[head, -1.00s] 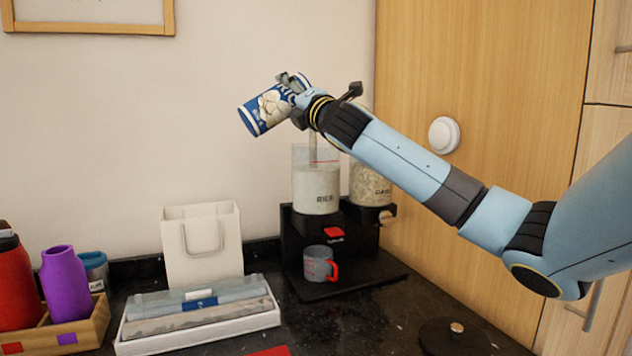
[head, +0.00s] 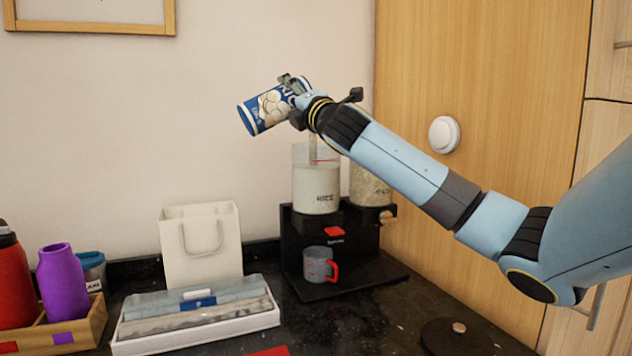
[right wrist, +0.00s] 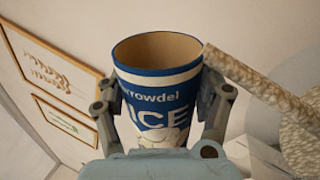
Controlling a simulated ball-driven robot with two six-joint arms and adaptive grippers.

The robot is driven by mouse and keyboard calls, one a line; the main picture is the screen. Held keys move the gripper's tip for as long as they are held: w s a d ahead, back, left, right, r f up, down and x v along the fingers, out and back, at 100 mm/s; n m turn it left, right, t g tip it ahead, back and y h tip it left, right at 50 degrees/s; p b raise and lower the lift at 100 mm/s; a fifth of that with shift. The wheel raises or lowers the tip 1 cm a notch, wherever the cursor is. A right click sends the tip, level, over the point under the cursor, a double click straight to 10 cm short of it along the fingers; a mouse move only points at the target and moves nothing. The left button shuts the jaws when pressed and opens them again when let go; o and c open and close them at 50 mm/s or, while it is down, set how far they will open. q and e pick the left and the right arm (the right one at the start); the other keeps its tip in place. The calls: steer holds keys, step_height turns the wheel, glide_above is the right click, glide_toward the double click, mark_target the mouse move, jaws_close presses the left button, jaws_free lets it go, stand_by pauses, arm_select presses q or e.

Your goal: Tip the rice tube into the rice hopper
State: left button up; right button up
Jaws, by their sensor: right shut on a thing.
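My right gripper (head: 294,102) is shut on the rice tube (head: 266,110), a blue and white tube held above the rice hopper (head: 316,190). The tube is tilted, with its right end partly hidden behind the gripper. In the right wrist view the tube (right wrist: 160,105) shows its open mouth and brown inner wall between the fingers (right wrist: 162,112). A speckled pale stream of rice (right wrist: 250,85) runs from its rim. In the head view a thin pale stream (head: 312,148) falls into the hopper's clear top. The hopper holds pale grain. My left gripper is not in view.
A second clear hopper (head: 370,186) stands right beside the rice hopper on the black dispenser stand (head: 292,250). A grey cup with a red handle (head: 317,264) stands below. A white bag (head: 200,245), white tray (head: 200,338) and bottle box (head: 85,335) are left.

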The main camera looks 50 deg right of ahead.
steer(key=shift+f+m+b, duration=0.3)
steer(key=shift+m+b, duration=0.2)
steer(key=shift+b, duration=0.1)
stand_by(0.3)
steer(key=shift+d+f+m+h+b, duration=0.1)
steer(key=shift+f+m+h+b, duration=0.3)
steer(key=shift+b, duration=0.35)
steer(key=shift+s+f+m+b, duration=0.1)
steer(key=shift+f+m+b, duration=0.15)
steer(key=shift+m+b, duration=0.45)
steer(key=shift+h, duration=0.4)
steer(key=shift+d+f+m+b, duration=0.15)
steer(key=shift+f+m+b, duration=0.3)
steer(key=shift+b, duration=0.3)
steer(key=shift+r, duration=0.1)
